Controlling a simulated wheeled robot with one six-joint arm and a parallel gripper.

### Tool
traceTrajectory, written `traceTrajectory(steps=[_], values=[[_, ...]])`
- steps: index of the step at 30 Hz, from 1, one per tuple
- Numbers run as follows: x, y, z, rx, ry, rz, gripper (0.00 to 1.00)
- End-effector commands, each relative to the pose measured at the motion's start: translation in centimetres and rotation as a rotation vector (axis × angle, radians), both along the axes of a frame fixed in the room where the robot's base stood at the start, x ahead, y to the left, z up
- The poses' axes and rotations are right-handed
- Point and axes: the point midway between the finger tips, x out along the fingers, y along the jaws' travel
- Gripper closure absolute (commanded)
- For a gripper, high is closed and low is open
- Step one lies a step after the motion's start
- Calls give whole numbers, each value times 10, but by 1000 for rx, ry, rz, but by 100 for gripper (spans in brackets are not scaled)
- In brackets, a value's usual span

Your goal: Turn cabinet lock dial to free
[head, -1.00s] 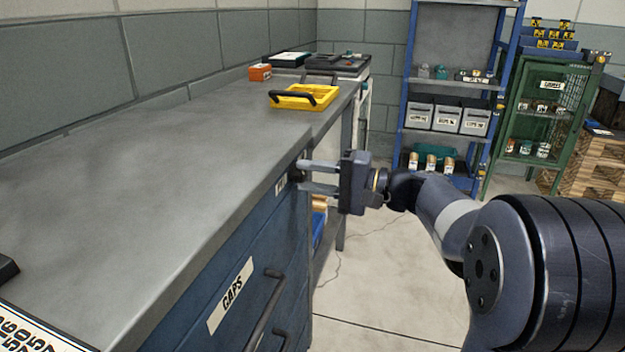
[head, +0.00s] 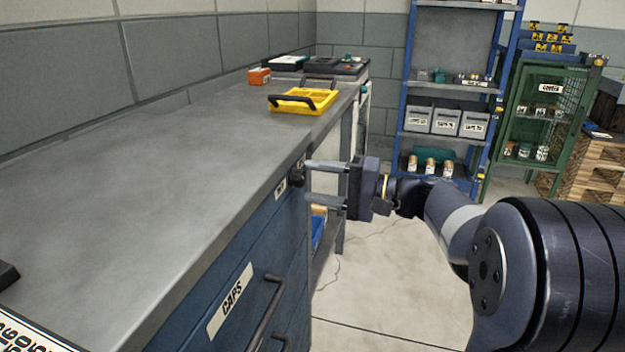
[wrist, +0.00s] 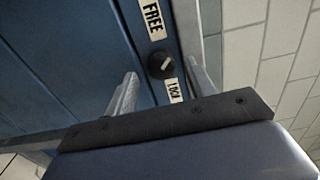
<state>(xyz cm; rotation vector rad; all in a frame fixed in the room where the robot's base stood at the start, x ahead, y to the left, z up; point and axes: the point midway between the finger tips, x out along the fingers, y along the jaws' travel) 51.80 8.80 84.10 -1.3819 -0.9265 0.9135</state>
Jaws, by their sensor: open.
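The lock dial (wrist: 160,65) is a small round black knob with a pale mark on the blue cabinet front (wrist: 70,60). In the wrist view a FREE label (wrist: 153,18) is above it and a LOCK label (wrist: 173,92) below; the mark lies diagonally, and which label it points to is hard to tell. In the head view the dial (head: 298,173) is at the cabinet's upper right corner, just under the worktop edge. My gripper (head: 308,182) is open and empty, its fingers pointing at the cabinet. In the wrist view the dial shows between the fingers, beyond their tips.
The grey worktop (head: 130,190) overhangs just above the dial. A yellow tray (head: 303,101) stands on its far part. A drawer with a CAPS label (head: 230,302) and a bar handle is below. A blue shelf rack (head: 447,135) and green cabinet (head: 545,120) stand behind, with open floor between.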

Motion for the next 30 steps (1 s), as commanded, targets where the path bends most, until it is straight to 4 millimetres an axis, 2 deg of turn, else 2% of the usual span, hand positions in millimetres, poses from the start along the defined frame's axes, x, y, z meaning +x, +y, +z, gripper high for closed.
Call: traceTrajectory(steps=[9, 15, 21, 30], values=[[-23, -57, 2, 1, 2, -5, 48], [-32, -79, 1, -1, 1, -2, 48], [-35, -85, 0, 0, 1, 0, 48], [-35, -84, 0, 0, 0, 1, 48]])
